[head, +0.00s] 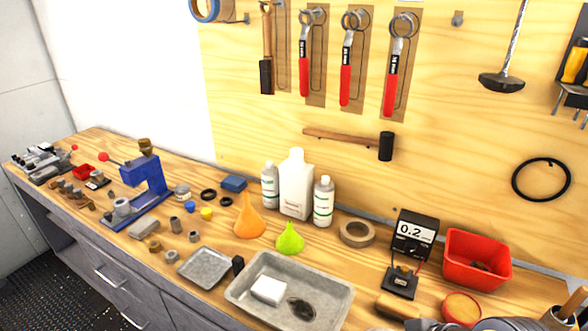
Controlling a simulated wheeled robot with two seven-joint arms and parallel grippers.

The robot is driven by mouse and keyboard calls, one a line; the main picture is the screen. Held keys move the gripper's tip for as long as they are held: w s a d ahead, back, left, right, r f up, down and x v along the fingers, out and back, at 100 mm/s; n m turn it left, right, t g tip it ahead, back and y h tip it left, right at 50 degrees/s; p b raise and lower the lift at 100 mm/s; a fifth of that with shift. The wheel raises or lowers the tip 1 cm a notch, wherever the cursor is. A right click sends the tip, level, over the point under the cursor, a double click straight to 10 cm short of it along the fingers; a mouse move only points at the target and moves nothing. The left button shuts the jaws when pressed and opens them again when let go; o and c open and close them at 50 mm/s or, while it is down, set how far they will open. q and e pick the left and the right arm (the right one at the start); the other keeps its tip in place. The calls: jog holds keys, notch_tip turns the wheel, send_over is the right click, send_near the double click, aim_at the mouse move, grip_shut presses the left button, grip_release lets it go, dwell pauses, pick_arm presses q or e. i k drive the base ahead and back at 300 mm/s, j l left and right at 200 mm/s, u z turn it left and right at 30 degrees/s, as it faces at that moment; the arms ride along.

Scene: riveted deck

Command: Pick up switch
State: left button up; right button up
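No object is clearly marked as a switch. A small black box with metal parts on top (400,281) sits on the bench in front of a meter (414,234) reading about 0.2, with thin red and dark wires between them. It is the likeliest switch, but I cannot tell for sure. Neither of my grippers can be made out in the head view.
A grey tray (330,292) holds a white block (268,289) and a dark oval piece. Nearby are a red bin (477,259), a tape roll (357,232), funnels (250,220) and bottles (296,187). Grey and tan shapes fill the bottom right corner. Tools hang on the wooden board.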

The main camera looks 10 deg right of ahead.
aim_at(402, 274)
jog(key=z, duration=1.3)
